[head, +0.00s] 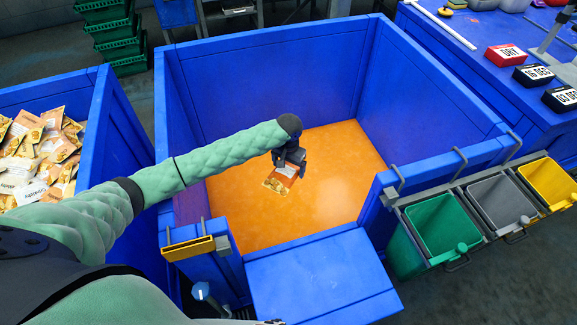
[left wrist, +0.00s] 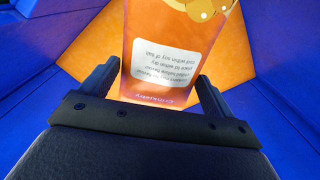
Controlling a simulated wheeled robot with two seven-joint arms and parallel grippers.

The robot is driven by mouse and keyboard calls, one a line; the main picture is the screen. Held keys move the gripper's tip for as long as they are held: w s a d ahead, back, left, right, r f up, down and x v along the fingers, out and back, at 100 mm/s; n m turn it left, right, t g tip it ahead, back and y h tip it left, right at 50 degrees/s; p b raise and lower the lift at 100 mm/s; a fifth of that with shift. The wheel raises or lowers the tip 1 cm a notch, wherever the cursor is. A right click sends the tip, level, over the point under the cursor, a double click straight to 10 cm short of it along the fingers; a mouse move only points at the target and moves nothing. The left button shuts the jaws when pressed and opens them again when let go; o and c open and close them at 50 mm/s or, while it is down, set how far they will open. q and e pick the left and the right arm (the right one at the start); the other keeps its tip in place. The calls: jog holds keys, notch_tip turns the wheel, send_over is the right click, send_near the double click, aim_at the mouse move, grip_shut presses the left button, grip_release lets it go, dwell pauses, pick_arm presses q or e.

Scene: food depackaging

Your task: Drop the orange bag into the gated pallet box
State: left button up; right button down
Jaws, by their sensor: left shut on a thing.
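The orange bag (head: 281,180) hangs from my left gripper (head: 290,158) inside the walls of the gated pallet box (head: 270,75). In the left wrist view the bag (left wrist: 175,55) shows its orange face with a white label, between the two dark fingers of my left gripper (left wrist: 160,88). The gripper is shut on the bag's edge. The box has blue walls and an orange floor (head: 330,150); no other bag shows on that floor. The bag's height above the floor is hard to tell. My right gripper is not in view.
A blue box (head: 100,120) full of snack bags (head: 35,155) stands at the left. Green (head: 445,225), grey (head: 500,203) and yellow (head: 552,182) bins hang at the right. The blue gate panel (head: 320,275) is at the front. A blue table (head: 480,60) holds date signs.

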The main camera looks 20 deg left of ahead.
pick_arm(q)
jog(key=o, duration=0.8)
jog(key=shift+r, duration=0.25)
notch_tip(320, 180, up, 6)
jog(key=shift+f+b, duration=0.1)
jog(key=shift+b, duration=1)
jog(key=shift+r, duration=0.75)
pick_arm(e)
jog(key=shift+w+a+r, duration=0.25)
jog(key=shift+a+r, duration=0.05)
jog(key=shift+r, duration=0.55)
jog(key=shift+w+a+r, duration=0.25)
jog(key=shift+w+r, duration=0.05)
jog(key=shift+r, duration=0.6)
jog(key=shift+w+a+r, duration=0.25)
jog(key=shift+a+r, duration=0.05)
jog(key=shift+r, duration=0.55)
pick_arm(q)
jog(key=shift+f, duration=0.1)
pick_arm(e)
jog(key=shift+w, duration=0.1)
